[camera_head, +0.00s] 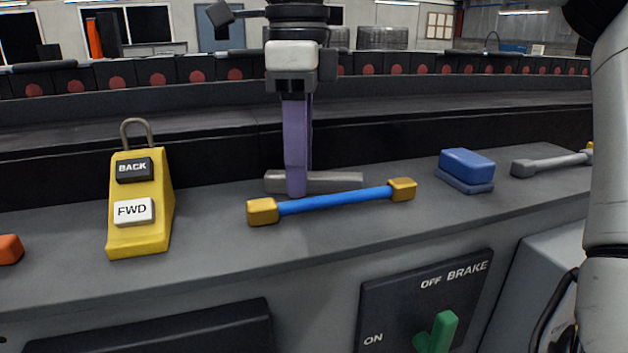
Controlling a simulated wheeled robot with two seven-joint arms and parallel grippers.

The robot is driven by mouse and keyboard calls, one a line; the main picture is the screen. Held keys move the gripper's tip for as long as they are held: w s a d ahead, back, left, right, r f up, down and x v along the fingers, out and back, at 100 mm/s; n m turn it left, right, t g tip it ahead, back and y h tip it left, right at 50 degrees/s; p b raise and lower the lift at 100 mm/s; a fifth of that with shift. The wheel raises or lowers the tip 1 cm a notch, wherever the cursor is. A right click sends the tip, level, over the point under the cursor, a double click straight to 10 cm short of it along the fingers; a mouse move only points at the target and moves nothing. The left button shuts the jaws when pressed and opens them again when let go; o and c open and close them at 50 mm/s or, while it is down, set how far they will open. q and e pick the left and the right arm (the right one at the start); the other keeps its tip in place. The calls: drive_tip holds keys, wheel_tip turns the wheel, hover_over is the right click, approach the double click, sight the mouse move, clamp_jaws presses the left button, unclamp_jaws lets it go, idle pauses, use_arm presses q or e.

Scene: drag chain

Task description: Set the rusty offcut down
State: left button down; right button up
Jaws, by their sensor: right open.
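A short grey-brown bar, which I take to be the rusty offcut (335,181), lies on the grey console top behind a blue bar with yellow ends. My right gripper (297,188) points straight down over its left half. Its purple fingers are open and seen edge-on. The near finger stands in front of the offcut and hides part of it. I cannot tell whether a finger touches it. My left gripper is out of view.
The blue bar (335,200) lies just in front. A yellow FWD/BACK pendant (140,225) stands left, with an orange piece (10,249) beyond. A blue block (467,166) and grey bar (550,163) lie right. A green brake lever (437,335) is on the front panel.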

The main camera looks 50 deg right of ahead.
drive_tip(key=shift+f, duration=0.15)
clamp_jaws()
